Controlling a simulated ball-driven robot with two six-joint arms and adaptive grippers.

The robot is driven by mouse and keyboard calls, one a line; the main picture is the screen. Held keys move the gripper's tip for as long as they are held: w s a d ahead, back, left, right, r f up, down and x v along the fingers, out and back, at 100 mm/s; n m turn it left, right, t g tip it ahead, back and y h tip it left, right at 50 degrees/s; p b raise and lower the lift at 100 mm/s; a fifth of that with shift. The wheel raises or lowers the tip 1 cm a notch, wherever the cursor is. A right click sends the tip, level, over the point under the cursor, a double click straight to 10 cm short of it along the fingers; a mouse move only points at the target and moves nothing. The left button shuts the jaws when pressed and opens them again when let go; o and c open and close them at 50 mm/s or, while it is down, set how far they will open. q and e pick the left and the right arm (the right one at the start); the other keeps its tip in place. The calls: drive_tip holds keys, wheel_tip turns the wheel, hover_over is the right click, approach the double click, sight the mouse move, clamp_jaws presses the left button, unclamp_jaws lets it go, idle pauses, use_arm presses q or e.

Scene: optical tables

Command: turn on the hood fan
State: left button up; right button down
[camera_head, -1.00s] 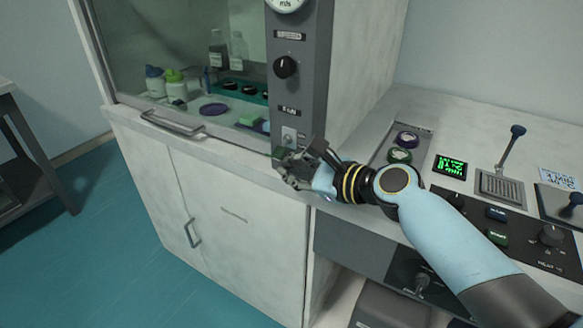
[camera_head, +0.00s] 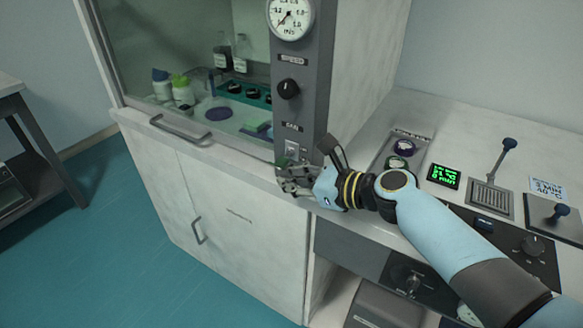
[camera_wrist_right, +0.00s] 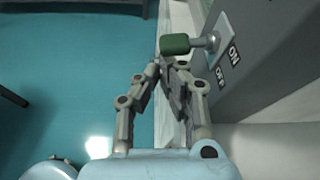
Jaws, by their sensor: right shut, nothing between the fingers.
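The hood fan switch is a metal lever with a green tip (camera_wrist_right: 175,44) on a light plate (camera_wrist_right: 222,38), with ON and OFF labels beside it. In the head view the plate (camera_head: 292,147) sits below the FAN label on the grey hood post. My right gripper (camera_head: 284,170) is at the foot of the post, just below the switch. In the right wrist view its fingers (camera_wrist_right: 170,66) are shut and empty, with their tips close to the green tip; I cannot tell whether they touch. Which way the lever is set is unclear. My left gripper is out of view.
A black knob (camera_head: 288,89) and a round gauge (camera_head: 291,18) are higher on the post. Bottles and a purple dish (camera_head: 219,113) stand inside the hood behind the glass sash. The counter at right holds a green display (camera_head: 444,176) and a lever (camera_head: 508,145).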

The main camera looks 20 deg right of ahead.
drive_tip(key=m+p, duration=0.1)
drive_tip(key=r+m+y+p, duration=0.1)
drive_tip(key=m+g+p, duration=0.1)
drive_tip(key=p, duration=0.1)
drive_tip(key=shift+s+a+r+y, duration=0.3)
drive_tip(key=shift+a+r, duration=0.1)
drive_tip(key=shift+s+a+r+p, duration=0.35)
drive_tip(key=shift+s+a+p, duration=0.15)
drive_tip(key=shift+p, duration=0.25)
